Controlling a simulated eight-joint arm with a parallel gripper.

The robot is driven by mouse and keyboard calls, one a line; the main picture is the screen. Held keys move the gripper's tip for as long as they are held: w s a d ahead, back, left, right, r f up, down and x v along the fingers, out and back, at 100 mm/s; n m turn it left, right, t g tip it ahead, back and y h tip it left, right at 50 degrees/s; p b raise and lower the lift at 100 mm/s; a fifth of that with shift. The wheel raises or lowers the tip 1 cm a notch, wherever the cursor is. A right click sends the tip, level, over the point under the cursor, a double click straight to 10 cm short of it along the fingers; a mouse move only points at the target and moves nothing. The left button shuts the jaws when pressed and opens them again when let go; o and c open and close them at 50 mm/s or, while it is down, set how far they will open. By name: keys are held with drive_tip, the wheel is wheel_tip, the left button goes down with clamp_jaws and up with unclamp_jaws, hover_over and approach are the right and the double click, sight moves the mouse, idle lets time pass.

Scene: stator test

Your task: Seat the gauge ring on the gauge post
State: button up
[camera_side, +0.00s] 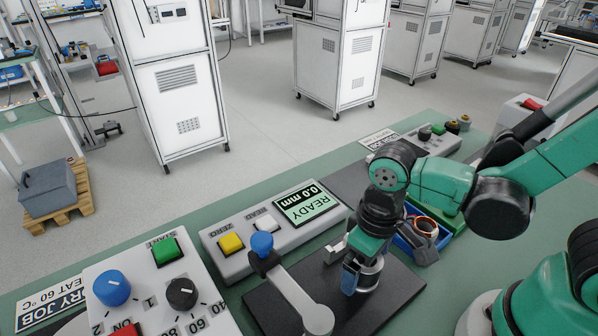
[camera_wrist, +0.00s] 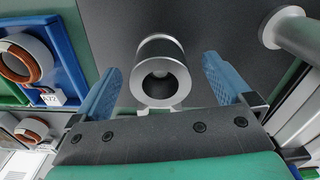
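A bright metal cylinder (camera_wrist: 160,88) with a round opening stands on the dark base plate (camera_wrist: 112,30) in the wrist view. I cannot tell how much of it is gauge ring and how much gauge post. My gripper (camera_wrist: 161,66) is open, with one blue finger on each side of the cylinder and visible gaps between. In the side view my gripper (camera_side: 362,274) points down over the dark plate (camera_side: 395,300), and the cylinder (camera_side: 371,275) shows partly behind the near blue finger.
A lever arm with a blue knob (camera_side: 262,243) stands left of my gripper. Behind is a gauge box with a READY, 0.0 mm display (camera_side: 308,204). A blue tray (camera_side: 408,236) holding copper-lined rings (camera_side: 426,227) sits close on the right. A button panel (camera_side: 140,290) stands front left.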

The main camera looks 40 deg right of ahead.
drive_tip(key=shift+r, duration=2.8)
drive_tip(key=shift+w+d, duration=0.1)
drive_tip(key=w+d+r+m+t, duration=0.2)
drive_tip(key=w+d+r+t, duration=0.3)
drive_tip(key=d+t, duration=0.2)
drive_tip(key=shift+w+d, duration=0.35)
drive_tip(key=shift+d, duration=0.05)
